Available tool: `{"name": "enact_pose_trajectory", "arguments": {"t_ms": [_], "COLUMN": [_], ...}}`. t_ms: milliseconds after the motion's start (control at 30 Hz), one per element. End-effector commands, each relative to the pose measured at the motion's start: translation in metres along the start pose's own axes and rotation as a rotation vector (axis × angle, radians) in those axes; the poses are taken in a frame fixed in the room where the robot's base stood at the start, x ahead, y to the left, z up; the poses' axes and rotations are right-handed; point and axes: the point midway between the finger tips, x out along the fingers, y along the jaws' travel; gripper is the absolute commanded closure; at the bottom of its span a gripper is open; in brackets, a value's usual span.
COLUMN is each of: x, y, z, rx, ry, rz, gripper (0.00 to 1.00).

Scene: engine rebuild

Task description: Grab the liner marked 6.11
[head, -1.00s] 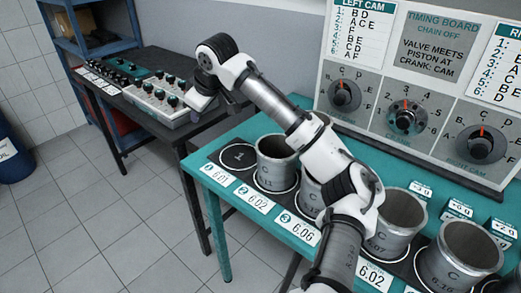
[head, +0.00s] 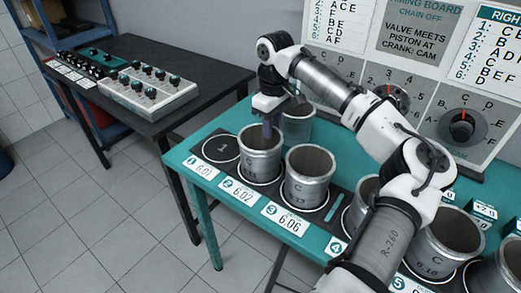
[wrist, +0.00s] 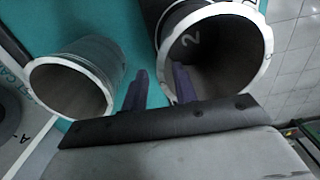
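Several grey metal liners stand upright on the teal table; their small marks are mostly too blurred to read, so I cannot tell which is marked 6.11. One liner (head: 260,166) stands on place 2 and also shows in the wrist view (wrist: 246,12), with a "2" seen through its bore. Another liner (head: 299,126) stands just behind it, at left in the wrist view (wrist: 113,62). My gripper (head: 268,130) is at the rim of the place 2 liner. In the wrist view its fingers (wrist: 160,88) are apart, one inside the bore, the other outside between both liners.
A liner (head: 308,180) stands close by on place 3; more liners (head: 447,245) stand to the right, partly behind my arm. Place 1 (head: 221,148) is empty. The timing board (head: 420,45) rises behind. A dark bench (head: 190,68) with a control box (head: 150,93) stands left.

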Motion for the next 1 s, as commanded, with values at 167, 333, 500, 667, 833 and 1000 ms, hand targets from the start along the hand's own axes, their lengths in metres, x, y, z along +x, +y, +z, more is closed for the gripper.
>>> {"name": "enact_pose_trajectory", "arguments": {"t_ms": [167,333,500,667,833,1000], "x": [0.018,0.042,0.051,0.051,0.051,0.051], "y": [-0.004,-0.006,-0.006,-0.005,-0.005,-0.005], "z": [0.004,0.004,0.004,0.004,0.004,0.004], "rx": [-0.001,-0.002,-0.002,-0.001,-0.001,-0.001], "ry": [-0.002,-0.002,0.000,0.000,0.000,0.001], "rz": [-0.001,-0.001,-0.001,0.000,0.000,0.000], "gripper": [0.72,0.72,0.72,0.72,0.94,1.00]}}
